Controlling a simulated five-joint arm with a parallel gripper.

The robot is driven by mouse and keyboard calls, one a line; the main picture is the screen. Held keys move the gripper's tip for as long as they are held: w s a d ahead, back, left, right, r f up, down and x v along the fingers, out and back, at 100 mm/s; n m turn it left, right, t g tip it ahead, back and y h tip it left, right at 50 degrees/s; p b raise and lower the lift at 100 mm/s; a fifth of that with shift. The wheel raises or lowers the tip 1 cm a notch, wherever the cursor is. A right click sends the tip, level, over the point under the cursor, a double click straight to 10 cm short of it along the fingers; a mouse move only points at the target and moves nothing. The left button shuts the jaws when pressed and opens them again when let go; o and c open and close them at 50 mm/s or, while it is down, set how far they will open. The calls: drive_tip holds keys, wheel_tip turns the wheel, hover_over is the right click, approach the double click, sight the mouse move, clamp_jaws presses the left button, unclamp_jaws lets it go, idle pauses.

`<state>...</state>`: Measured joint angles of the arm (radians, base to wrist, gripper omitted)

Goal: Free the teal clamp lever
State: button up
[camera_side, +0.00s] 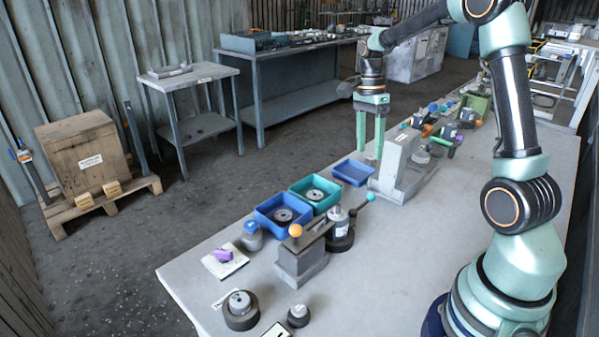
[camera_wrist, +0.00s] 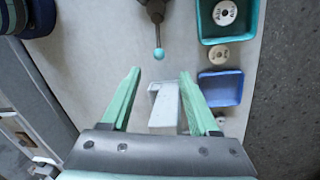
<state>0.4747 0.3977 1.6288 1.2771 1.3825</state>
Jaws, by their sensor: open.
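The teal clamp lever shows as a teal ball knob (camera_side: 370,197) on a dark arm that reaches up from a clamp with a dark round base (camera_side: 340,243). In the wrist view the teal knob (camera_wrist: 159,54) lies just beyond my fingertips, near the middle between them, with its dark arm running to the top edge.
A grey upright block (camera_side: 398,158) stands beside my fingers. An empty blue tray (camera_side: 352,183), a teal tray (camera_side: 333,203) and another blue tray (camera_side: 265,221) line the table edge. An orange-knobbed clamp (camera_side: 300,262) stands nearer. Parts crowd the table's far end.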

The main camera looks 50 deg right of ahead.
drive_tip(key=shift+m, duration=0.5)
drive_tip(key=f, duration=0.4)
drive_tip(key=s+f, duration=0.1)
drive_tip(key=f, duration=0.3)
drive_tip(key=s+f, duration=0.1)
drive_tip(key=f, duration=0.3)
drive_tip(key=shift+s+f, duration=0.15)
drive_tip(key=shift+f, duration=0.25)
clamp_jaws()
drive_tip(key=shift+r, duration=0.1)
idle(0.4)
